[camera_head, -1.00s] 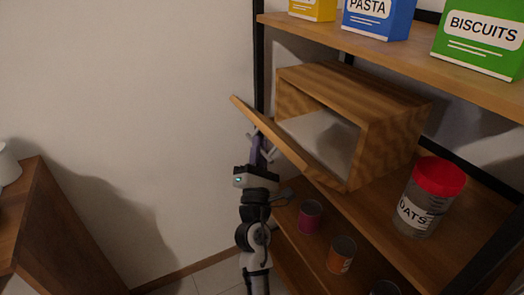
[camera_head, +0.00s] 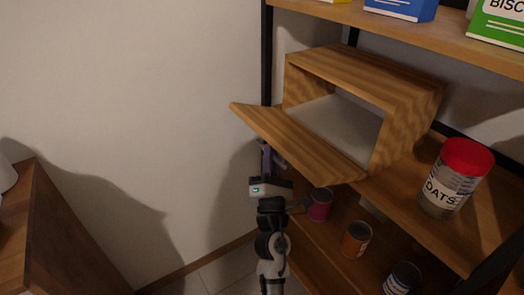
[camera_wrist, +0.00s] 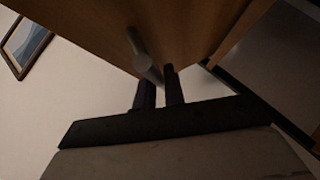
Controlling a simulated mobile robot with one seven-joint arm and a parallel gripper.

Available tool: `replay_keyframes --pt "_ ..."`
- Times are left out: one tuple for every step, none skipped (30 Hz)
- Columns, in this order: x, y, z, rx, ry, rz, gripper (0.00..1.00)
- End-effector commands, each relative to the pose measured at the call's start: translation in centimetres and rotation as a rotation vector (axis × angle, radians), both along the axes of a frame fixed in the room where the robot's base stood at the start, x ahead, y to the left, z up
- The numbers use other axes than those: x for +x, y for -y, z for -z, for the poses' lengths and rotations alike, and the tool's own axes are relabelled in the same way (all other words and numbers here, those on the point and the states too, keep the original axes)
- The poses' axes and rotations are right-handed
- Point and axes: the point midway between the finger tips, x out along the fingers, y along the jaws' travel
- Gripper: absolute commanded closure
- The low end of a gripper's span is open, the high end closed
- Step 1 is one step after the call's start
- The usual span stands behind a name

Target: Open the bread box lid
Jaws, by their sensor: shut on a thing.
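The wooden bread box (camera_head: 365,75) sits on the middle shelf. Its lid (camera_head: 295,142) is hinged at the bottom front edge and folded outward and down, with its inner face showing and the pale inside of the box open to view. My gripper (camera_head: 267,160) is under the lid's outer side, its fingertips hidden by the lid in the head view. In the wrist view the dark fingers (camera_wrist: 159,80) are shut on the grey bar handle (camera_wrist: 140,50), which stands off the lid's wooden face (camera_wrist: 190,30).
A red-capped oats jar (camera_head: 452,178) stands right of the box. Below are a magenta can (camera_head: 319,205), an orange can (camera_head: 355,239) and a dark can (camera_head: 402,279). A black shelf post (camera_head: 267,60) rises left of the box.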

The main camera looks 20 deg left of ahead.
Motion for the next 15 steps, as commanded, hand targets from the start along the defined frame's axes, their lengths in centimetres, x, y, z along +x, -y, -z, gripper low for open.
replay_keyframes --pt "0.19 0.38 0.41 0.001 -0.007 0.003 1.0" --pt "0.19 0.5 0.47 0.001 -0.008 0.004 1.0" --pt "0.21 0.64 0.53 0.001 -0.008 0.004 1.0" --pt "0.22 0.72 0.57 0.001 -0.008 0.004 1.0" --pt "0.23 0.8 0.6 0.001 -0.008 0.004 1.0" --pt "0.24 0.89 0.64 0.001 -0.008 0.004 1.0" --pt "0.24 0.94 0.66 0.0 -0.008 0.004 1.0" --pt "0.25 0.98 0.68 0.0 -0.007 0.004 1.0" --pt "0.26 1.03 0.7 0.0 -0.008 0.004 1.0" --pt "0.27 1.05 0.71 0.0 -0.008 0.004 1.0" --pt "0.26 1.05 0.72 0.0 -0.008 0.004 1.0" --pt "0.28 1.07 0.73 0.0 -0.008 0.004 1.0" --pt "0.27 1.08 0.74 0.0 -0.008 0.004 1.0" --pt "0.29 1.09 0.74 0.0 -0.009 0.005 1.0" --pt "0.29 1.1 0.75 0.0 -0.009 0.005 1.0"
